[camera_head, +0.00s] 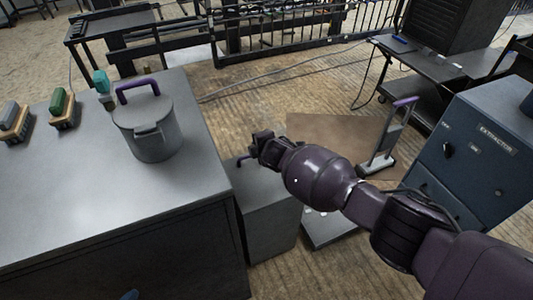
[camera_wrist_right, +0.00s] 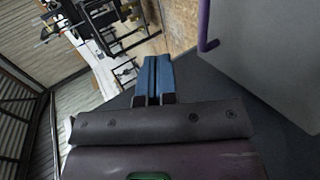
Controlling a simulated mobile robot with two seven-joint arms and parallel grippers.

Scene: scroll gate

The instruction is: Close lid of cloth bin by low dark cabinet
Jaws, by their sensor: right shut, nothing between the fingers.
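The low dark cabinet (camera_head: 120,255) with its grey top fills the left of the head view. The grey box-shaped bin (camera_head: 272,228) stands on the floor against its right side. A small purple handle (camera_head: 243,158) shows at the bin's upper left. A purple handle (camera_wrist_right: 207,28) on a broad grey panel (camera_wrist_right: 275,55) shows in the wrist view, right of the fingers. My right gripper (camera_head: 257,150) is above the bin's far edge, shut and empty; its blue fingers (camera_wrist_right: 152,78) are together. The arm hides part of the bin; the lid's angle is unclear.
A grey lidded pot (camera_head: 150,125) with a purple handle stands on the cabinet top, beside several brushes (camera_head: 62,108). A device with an upright purple handle (camera_head: 385,140) stands right of my arm. A blue-grey extractor cabinet (camera_head: 475,145) is at the right. Floor beyond the bin is open.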

